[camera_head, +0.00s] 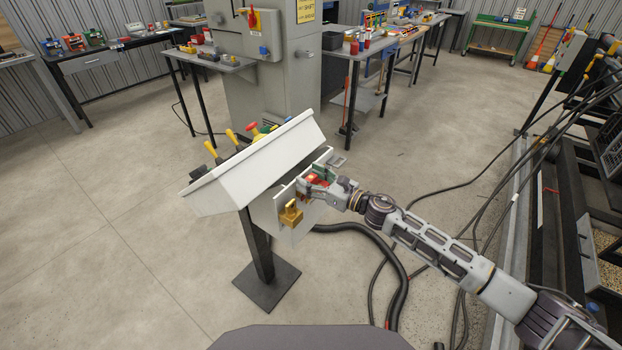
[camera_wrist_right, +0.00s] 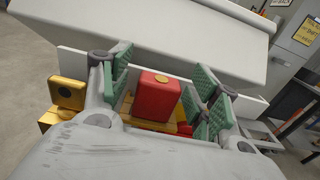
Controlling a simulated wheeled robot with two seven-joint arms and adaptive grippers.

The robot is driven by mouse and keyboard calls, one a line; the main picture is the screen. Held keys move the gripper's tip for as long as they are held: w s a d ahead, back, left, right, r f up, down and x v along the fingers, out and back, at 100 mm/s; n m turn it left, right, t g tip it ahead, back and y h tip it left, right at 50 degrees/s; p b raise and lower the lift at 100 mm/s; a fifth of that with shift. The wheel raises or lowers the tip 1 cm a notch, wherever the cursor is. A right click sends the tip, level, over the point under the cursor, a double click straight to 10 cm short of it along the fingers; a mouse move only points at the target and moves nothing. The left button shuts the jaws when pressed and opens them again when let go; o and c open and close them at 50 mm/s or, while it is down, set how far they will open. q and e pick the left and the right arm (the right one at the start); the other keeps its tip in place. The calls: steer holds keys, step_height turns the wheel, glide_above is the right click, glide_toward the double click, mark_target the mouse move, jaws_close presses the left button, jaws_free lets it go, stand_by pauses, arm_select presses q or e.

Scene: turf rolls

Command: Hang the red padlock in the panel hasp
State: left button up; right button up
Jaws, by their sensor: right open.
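The red padlock (camera_wrist_right: 158,96) shows in the right wrist view between the green-padded fingers of my right gripper (camera_wrist_right: 165,95), with a gap on either side. In the head view the red padlock (camera_head: 313,178) is partly covered by my right gripper (camera_head: 316,183), which is open at the box under the white sloped console (camera_head: 258,158). A yellow part lies close to the padlock's lower edge in the wrist view. The padlock's shackle and its contact with the hasp are hidden. My left gripper is not in view.
A brass-yellow padlock (camera_head: 291,213) is on the box left of my gripper. A grey metal bracket (camera_head: 337,160) sticks out at its right end. Levers and a red button (camera_head: 252,129) stand behind the console. A thick black hose (camera_head: 385,250) lies on the floor.

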steer(key=v, duration=0.8)
stand_by(0.4)
steer(key=shift+r, duration=0.1)
stand_by(1.0)
